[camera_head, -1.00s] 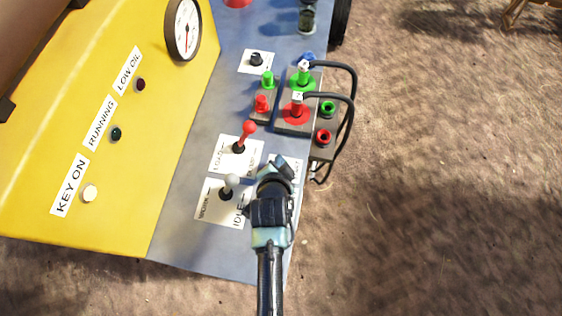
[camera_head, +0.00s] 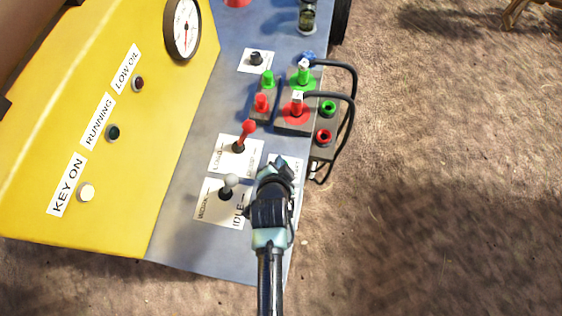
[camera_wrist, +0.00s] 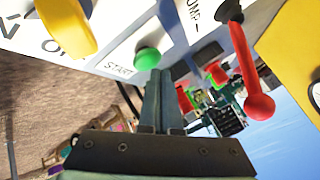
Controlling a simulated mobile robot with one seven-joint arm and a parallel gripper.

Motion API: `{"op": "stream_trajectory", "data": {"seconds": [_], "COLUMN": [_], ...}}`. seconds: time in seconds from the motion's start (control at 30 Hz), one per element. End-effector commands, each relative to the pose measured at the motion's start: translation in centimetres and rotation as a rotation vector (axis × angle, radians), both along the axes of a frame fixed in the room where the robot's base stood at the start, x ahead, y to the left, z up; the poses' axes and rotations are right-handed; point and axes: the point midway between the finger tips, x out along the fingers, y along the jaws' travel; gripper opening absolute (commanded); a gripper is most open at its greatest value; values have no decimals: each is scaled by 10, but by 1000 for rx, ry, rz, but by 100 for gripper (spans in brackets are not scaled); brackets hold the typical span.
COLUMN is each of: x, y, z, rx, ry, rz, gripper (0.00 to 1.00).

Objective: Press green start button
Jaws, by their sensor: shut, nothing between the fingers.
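The green start button (camera_wrist: 148,59) shows in the wrist view on a white plate labelled START (camera_wrist: 120,68). In the head view my arm hides the button, and only an edge of its label shows. My gripper (camera_wrist: 165,78) is shut and empty. In the wrist view its fingertips lie just beside and below the button; I cannot tell whether they touch it. In the head view my gripper (camera_head: 281,165) is over the near end of the blue-grey panel (camera_head: 180,240).
A red-knobbed lever (camera_head: 247,128) and a grey-knobbed lever (camera_head: 231,181) stand left of my gripper. Red and green connectors (camera_head: 297,108) with black cables are beyond it. A yellow knob (camera_wrist: 68,25) is near the button. Open dirt ground lies right of the panel.

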Motion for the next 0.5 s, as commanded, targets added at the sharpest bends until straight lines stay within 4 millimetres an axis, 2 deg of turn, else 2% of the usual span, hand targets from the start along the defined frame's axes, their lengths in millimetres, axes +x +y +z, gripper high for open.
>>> {"op": "stream_trajectory", "data": {"seconds": [0.5], "x": [0], "y": [0], "z": [-5], "rx": [0], "ry": [0], "rz": [0], "gripper": [0]}}
